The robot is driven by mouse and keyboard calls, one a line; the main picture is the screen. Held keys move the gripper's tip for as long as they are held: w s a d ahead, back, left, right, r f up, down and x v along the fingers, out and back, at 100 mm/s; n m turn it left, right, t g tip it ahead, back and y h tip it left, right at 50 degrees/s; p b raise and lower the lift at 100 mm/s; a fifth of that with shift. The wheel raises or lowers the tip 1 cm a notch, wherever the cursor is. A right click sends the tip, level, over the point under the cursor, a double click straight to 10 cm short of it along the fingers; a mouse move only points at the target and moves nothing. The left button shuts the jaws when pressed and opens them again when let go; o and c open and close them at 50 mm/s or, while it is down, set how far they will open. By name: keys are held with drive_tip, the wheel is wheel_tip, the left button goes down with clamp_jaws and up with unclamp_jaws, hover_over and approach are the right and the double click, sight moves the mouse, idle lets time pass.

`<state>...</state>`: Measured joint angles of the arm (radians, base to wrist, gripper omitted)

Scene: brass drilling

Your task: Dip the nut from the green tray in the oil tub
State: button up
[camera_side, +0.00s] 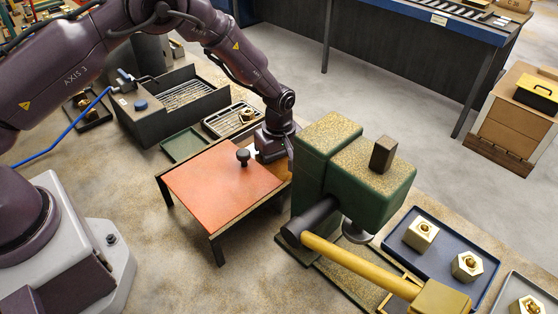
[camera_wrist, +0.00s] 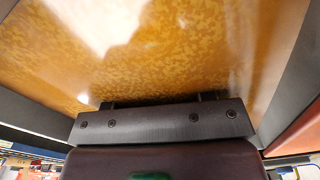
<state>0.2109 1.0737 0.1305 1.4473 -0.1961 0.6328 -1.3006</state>
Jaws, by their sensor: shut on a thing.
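My gripper (camera_side: 272,155) points down at the far right corner of the orange lid, left of the green drill press. It is shut, but its fingertips and the nut in it are hidden in both views. In the wrist view, a glossy amber surface (camera_wrist: 170,60), which looks like the oil, fills most of the picture between dark grey walls. My gripper's dark mount (camera_wrist: 160,126) shows below it. I cannot tell whether the nut touches the oil.
The orange lid (camera_side: 222,185) with a black knob lies flat beside my gripper. The green drill press (camera_side: 370,170) stands close on the right. A rack tray (camera_side: 215,127) holds a brass piece (camera_side: 247,114). A blue tray (camera_side: 445,242) holds brass nuts at the right.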

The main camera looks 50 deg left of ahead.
sight(279, 160)
drive_tip(key=shift+r, duration=0.1)
drive_tip(key=shift+r, duration=4.9)
drive_tip(key=shift+r, duration=0.1)
drive_tip(key=shift+r, duration=1.9)
